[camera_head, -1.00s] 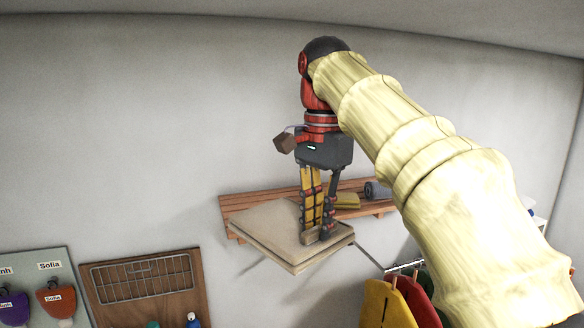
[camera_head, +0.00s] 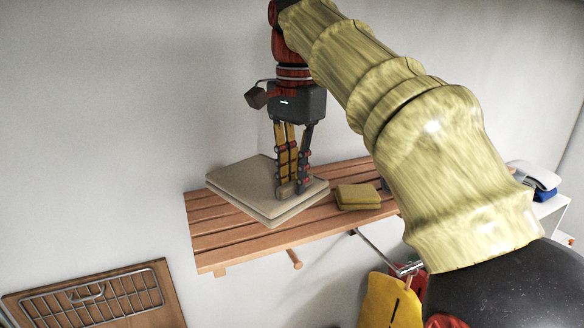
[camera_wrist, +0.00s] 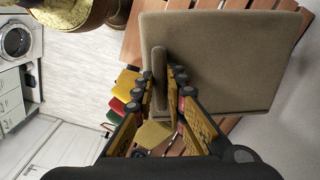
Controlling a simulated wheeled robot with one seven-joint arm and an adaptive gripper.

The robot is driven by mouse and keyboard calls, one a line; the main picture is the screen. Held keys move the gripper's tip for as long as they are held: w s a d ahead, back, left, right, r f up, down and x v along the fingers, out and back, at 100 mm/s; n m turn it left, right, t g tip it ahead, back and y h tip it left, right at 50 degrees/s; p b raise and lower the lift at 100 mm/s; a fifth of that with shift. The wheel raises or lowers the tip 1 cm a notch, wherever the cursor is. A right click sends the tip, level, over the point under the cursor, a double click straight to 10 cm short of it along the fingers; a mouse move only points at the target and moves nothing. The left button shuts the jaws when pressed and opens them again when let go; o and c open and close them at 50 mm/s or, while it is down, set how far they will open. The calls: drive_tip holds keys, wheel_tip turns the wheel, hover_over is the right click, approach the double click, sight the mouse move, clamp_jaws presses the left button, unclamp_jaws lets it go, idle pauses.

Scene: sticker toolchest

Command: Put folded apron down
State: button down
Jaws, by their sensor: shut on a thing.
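The folded apron (camera_head: 255,187) is a flat beige square of stacked layers. It lies level over the left part of the slatted wooden wall shelf (camera_head: 240,246); whether it touches the slats I cannot tell. My gripper (camera_head: 292,190) points down and is shut on the apron's edge at its right side. In the wrist view the apron (camera_wrist: 220,60) fills the upper right, and my gripper (camera_wrist: 165,82) has its fingers at its near edge. The apron hides part of the shelf under it.
A small yellow folded cloth (camera_head: 358,196) lies on the shelf right of the apron. A peg (camera_head: 294,258) sticks out below the shelf. Yellow and red garments (camera_head: 390,300) hang from a rail at lower right. A wire rack on a board (camera_head: 90,300) is at lower left.

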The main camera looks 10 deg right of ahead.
sight(295, 197)
wheel_tip(295, 197, down, 4)
drive_tip(key=shift+s+f, duration=0.25)
drive_tip(key=shift+f, duration=0.55)
drive_tip(key=shift+f+b, duration=0.35)
drive_tip(key=shift+f, duration=0.2)
drive_tip(key=c, duration=1.7)
unclamp_jaws()
drive_tip(key=shift+c, duration=0.2)
